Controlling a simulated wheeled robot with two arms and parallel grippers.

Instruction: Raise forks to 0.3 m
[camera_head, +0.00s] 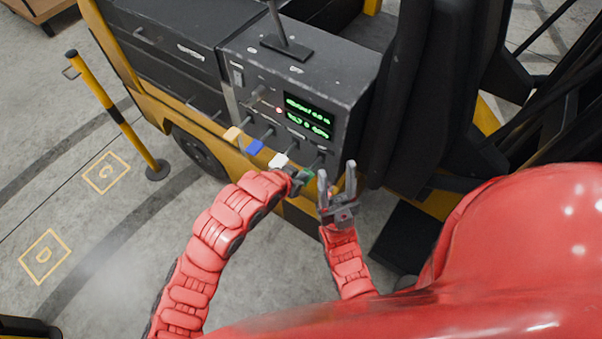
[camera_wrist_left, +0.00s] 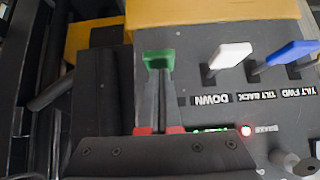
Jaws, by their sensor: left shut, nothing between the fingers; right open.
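The control console (camera_head: 290,90) of the forklift has a row of levers along its front edge. The green lever (camera_wrist_left: 158,61) is at the end of the row by my left gripper (camera_head: 301,178), beside the white lever (camera_head: 279,160). My left gripper is shut at the green lever with nothing held; whether it touches the lever I cannot tell. My right gripper (camera_head: 337,178) is open and empty, just right of the left one. The green display (camera_head: 308,115) shows two lines too blurred to read surely. The forks are not in view.
The blue lever (camera_head: 254,147) and a pale orange lever (camera_head: 232,134) stand farther left. A red lamp (camera_wrist_left: 246,130) is lit on the panel. A black seat back (camera_head: 425,80) rises right of the console. A yellow-black post (camera_head: 115,115) stands on open floor at left.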

